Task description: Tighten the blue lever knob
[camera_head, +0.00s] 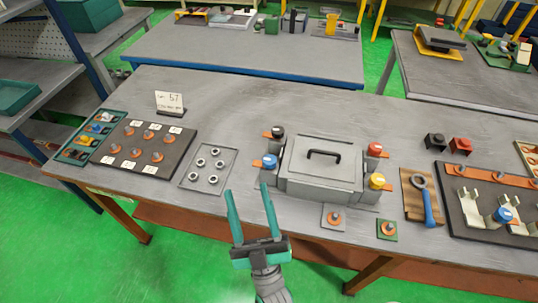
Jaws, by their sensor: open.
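A grey box (318,165) with a black handle stands on the workbench. A blue knob (269,161) sits on an orange tab at its left side, below a black knob (278,132). A red knob (375,149) and a yellow knob (377,181) are on its right side. Another blue knob (503,215) sits on a dark tray at the far right. My gripper (246,188) is open and empty, with teal fingers pointing away from me. In the picture its right fingertip is just below the box's blue knob; I cannot tell the gap in depth.
A plate with several nuts (209,167) lies left of the gripper. A dark board with orange parts (147,148) is farther left. A blue-handled ring tool (424,200) lies right of the box. Bare bench (225,100) lies behind the plate.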

